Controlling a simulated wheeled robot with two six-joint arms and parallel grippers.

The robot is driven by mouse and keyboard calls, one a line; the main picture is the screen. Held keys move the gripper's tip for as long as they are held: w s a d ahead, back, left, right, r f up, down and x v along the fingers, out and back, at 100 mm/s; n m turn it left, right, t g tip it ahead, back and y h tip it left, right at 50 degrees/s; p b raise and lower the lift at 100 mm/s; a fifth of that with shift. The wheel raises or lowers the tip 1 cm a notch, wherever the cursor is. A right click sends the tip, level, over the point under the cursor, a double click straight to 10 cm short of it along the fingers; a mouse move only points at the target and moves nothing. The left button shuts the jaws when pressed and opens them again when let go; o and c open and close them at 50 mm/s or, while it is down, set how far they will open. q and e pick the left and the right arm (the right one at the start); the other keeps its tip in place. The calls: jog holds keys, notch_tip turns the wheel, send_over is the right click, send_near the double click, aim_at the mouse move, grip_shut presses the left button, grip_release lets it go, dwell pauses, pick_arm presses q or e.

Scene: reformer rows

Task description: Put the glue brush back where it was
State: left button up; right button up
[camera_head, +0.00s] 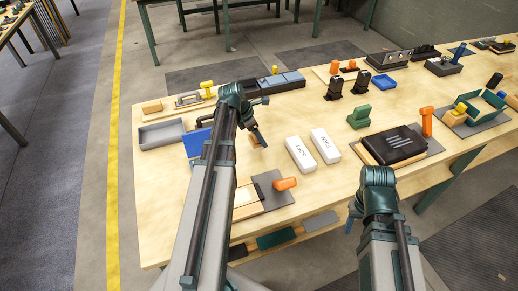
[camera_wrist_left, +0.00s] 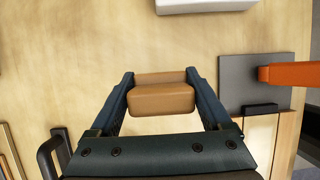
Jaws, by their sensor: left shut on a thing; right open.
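My left gripper (camera_head: 259,138) hangs over the table, left of the white SOFT block (camera_head: 300,154). In the left wrist view its fingers (camera_wrist_left: 162,92) are shut on a tan-brown, block-shaped piece, which I take for the glue brush (camera_wrist_left: 161,98). Only its blunt near end and part of its top show; any bristles are hidden. In the head view a bit of the tan piece (camera_head: 253,140) shows beside the fingers. My right gripper (camera_head: 353,213) is open at the table's front edge, largely hidden by its own arm.
A grey plate with an orange handle (camera_head: 286,183) lies in front, also in the left wrist view (camera_wrist_left: 290,75). The white FIRM block (camera_head: 325,146) stands beside the SOFT block. A grey tray (camera_head: 160,135) is at left. A black pad (camera_head: 394,144) lies right. Bare wood separates them.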

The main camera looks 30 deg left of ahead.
pick_arm(q)
jog(key=shift+f, duration=0.1)
notch_tip(320, 180, down, 4)
jog(key=b, duration=0.3)
jog(key=shift+r+b, duration=0.25)
jog(key=shift+b, duration=0.05)
jog(key=shift+f, duration=0.15)
jog(key=o, duration=1.6)
jog(key=shift+r, duration=0.2)
